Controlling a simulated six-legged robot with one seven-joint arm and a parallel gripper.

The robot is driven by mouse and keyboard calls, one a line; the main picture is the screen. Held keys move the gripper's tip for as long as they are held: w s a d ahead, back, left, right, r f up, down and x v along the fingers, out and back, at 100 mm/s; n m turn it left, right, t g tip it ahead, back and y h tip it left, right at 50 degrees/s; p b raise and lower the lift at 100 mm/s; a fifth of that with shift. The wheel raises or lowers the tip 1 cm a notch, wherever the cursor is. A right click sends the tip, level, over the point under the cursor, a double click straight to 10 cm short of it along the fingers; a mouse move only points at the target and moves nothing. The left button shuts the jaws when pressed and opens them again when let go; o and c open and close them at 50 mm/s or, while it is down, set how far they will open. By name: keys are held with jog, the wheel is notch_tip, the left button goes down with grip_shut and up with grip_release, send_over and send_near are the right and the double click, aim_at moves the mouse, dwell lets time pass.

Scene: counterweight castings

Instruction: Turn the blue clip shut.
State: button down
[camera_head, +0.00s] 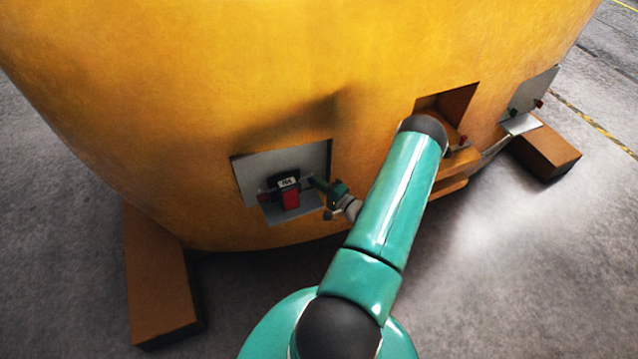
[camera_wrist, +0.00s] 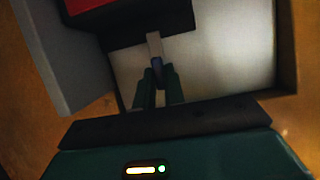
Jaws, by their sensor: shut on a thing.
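The blue clip (camera_wrist: 157,66) shows as a small dark blue piece between my fingertips in the wrist view, at the end of a short pale metal strip (camera_wrist: 154,44). My gripper (camera_wrist: 158,82) is shut on the clip, and its dark green fingers hide part of it. In the head view my gripper (camera_head: 319,184) reaches in from the right beside a black box (camera_head: 286,183) with a white label and a red block (camera_head: 291,200) on it. The clip is too small to make out there. How far it is turned cannot be told.
The black box sits in a recess with a grey metal plate (camera_head: 256,170) in the large yellow casting (camera_head: 250,80). Another open recess (camera_head: 455,100) and a grey flap (camera_head: 533,90) lie to the right. Brown blocks (camera_head: 160,280) (camera_head: 545,153) stand at the casting's foot on bare concrete.

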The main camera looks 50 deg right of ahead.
jog(key=c, duration=1.5)
grip_release()
jog(key=shift+s, duration=0.1)
jog(key=s, duration=0.4)
jog(key=s+a, duration=0.1)
jog(key=s, duration=0.4)
jog(key=s+a, duration=0.1)
jog(key=s, duration=0.3)
jog(key=shift+s, duration=0.25)
